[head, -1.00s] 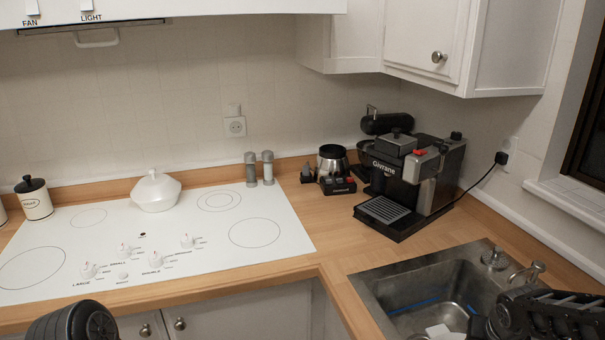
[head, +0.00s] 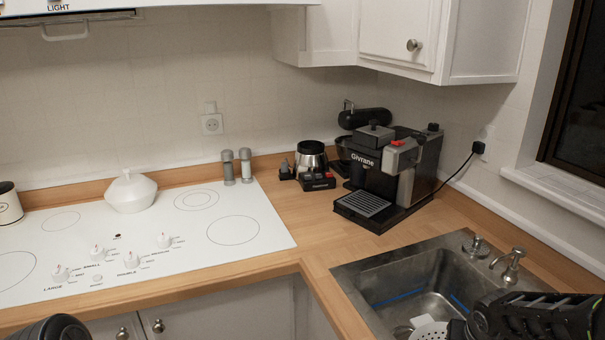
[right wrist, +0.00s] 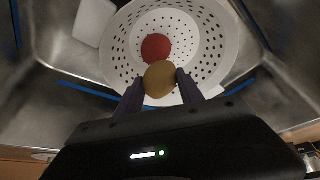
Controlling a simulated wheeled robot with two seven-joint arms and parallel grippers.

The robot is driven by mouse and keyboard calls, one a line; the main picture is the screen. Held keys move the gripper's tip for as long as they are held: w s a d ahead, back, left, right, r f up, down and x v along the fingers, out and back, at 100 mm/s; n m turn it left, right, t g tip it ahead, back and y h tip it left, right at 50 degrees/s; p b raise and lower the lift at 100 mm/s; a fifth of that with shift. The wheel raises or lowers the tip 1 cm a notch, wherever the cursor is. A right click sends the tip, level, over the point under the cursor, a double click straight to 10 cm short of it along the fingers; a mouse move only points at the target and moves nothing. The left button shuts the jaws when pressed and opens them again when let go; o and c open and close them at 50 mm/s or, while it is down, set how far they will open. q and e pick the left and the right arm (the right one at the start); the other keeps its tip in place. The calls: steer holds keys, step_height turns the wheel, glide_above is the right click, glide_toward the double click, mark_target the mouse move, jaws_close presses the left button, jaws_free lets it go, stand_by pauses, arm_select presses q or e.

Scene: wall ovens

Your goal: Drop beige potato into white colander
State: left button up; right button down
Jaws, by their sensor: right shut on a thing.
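In the right wrist view the beige potato (right wrist: 160,79) is between the two fingertips of my right gripper (right wrist: 160,84), which is shut on it. The potato is over the near part of the white colander (right wrist: 116,62), which has round holes. A red round item (right wrist: 156,47) lies inside the colander. The colander sits in the sink; in the head view only part of it (head: 432,330) shows at the bottom edge. My right arm reaches in at the lower right there, and its fingertips are not visible. My left gripper is not visible; only a dark arm part shows at the lower left.
The metal sink (head: 385,262) has a faucet (head: 511,265) at its back right rim. A white item (right wrist: 93,20) lies beside the colander. A coffee machine (head: 393,165) stands behind the sink. A white pot (head: 131,192) is on the cooktop (head: 190,258).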

steer(key=shift+f, duration=0.35)
steer(key=c, duration=0.7)
jaws_free()
steer(key=shift+v, duration=3.9)
